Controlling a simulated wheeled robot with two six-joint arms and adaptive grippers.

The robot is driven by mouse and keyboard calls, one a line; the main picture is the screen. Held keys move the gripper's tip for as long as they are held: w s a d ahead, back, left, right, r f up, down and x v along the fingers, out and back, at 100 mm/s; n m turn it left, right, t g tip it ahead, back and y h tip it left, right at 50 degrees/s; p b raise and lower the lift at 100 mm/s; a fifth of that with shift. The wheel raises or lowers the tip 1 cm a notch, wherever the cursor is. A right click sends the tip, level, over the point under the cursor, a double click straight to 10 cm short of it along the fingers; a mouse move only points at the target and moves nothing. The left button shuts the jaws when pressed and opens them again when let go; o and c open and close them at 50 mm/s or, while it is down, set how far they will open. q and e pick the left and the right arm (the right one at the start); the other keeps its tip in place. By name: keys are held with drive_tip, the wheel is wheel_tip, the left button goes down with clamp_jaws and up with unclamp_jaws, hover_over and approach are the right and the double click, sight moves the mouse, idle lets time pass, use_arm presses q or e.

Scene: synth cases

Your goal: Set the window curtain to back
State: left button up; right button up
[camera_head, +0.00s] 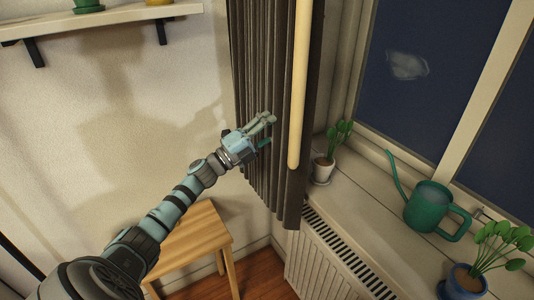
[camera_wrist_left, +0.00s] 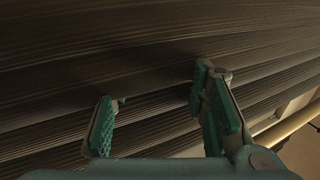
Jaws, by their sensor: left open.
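The dark grey-brown curtain (camera_head: 268,60) hangs in gathered vertical folds at the left side of the window. A pale wooden rod (camera_head: 299,90) hangs upright in front of its right part. My left gripper (camera_head: 268,131) is open in front of the curtain's lower middle, left of the rod. In the left wrist view the curtain folds (camera_wrist_left: 130,50) fill most of the picture behind the open fingers (camera_wrist_left: 155,92). I cannot tell whether the fingers touch the cloth. A pale rod (camera_wrist_left: 288,124) shows at that view's right edge. My right gripper is not in view.
The windowsill (camera_head: 362,208) holds a small potted plant (camera_head: 324,168), a green watering can (camera_head: 430,210) and a blue-potted plant (camera_head: 466,279). A radiator (camera_head: 318,268) stands below. A wooden stool (camera_head: 200,238) is under my left arm. A wall shelf (camera_head: 120,15) is at upper left.

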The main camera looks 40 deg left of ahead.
use_arm(q)
wheel_tip(320, 180, down, 11)
drive_tip(key=a+n+y, duration=0.2)
drive_tip(key=n+y, duration=0.3)
drive_tip(key=n, duration=0.1)
drive_tip(key=shift+w+a, duration=0.3)
drive_tip(key=shift+a, duration=0.05)
drive_tip(key=shift+w, duration=0.15)
drive_tip(key=shift+a+r, duration=0.1)
